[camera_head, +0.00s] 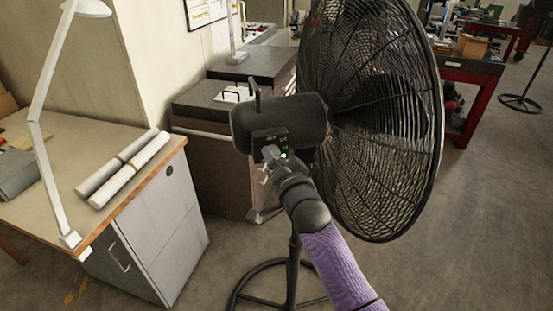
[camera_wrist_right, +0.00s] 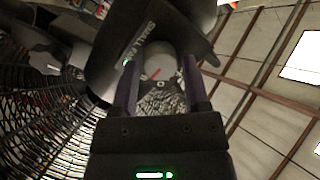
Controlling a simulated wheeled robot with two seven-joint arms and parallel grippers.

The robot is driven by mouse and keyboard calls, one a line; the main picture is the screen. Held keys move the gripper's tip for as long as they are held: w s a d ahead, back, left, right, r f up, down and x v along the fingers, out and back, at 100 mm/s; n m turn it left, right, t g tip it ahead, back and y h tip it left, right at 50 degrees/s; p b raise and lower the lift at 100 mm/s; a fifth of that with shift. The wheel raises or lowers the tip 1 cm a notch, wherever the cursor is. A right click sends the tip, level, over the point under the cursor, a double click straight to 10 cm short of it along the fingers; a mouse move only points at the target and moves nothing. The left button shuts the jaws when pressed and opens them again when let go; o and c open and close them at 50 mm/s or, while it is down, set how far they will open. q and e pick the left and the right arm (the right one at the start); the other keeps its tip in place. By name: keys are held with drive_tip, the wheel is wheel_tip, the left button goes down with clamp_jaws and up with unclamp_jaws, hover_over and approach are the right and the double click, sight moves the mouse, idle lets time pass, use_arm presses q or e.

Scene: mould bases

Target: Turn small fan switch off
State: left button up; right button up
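The black fan (camera_head: 378,118) stands on a pole, with its motor housing (camera_head: 281,122) facing me. A small control panel with a green light is on the housing's lower side. My right gripper (camera_head: 272,156) is right at this panel. The fingers are apart, one on each side of the knob; firm contact does not show. My left gripper is not in view.
A desk (camera_head: 58,190) with white paper rolls (camera_head: 130,168) and a white lamp (camera_head: 44,100) stands at the left. Dark cabinets (camera_head: 214,165) stand behind the fan. A red-framed bench (camera_head: 470,70) is at the back right.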

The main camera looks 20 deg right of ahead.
clamp_jaws()
drive_tip(key=n+p, duration=0.1)
drive_tip(key=n, duration=0.1)
drive_tip(key=n+p, duration=0.1)
drive_tip(key=shift+r+n, duration=0.2)
drive_tip(key=shift+n, duration=0.2)
drive_tip(key=n+p, duration=0.1)
drive_tip(key=n, duration=0.5)
drive_tip(key=n+g+h+p, duration=0.1)
drive_tip(key=n, duration=0.5)
drive_tip(key=shift+a+n+h, duration=0.15)
drive_tip(key=shift+n+h, duration=0.15)
drive_tip(key=shift+n, duration=0.1)
idle(0.4)
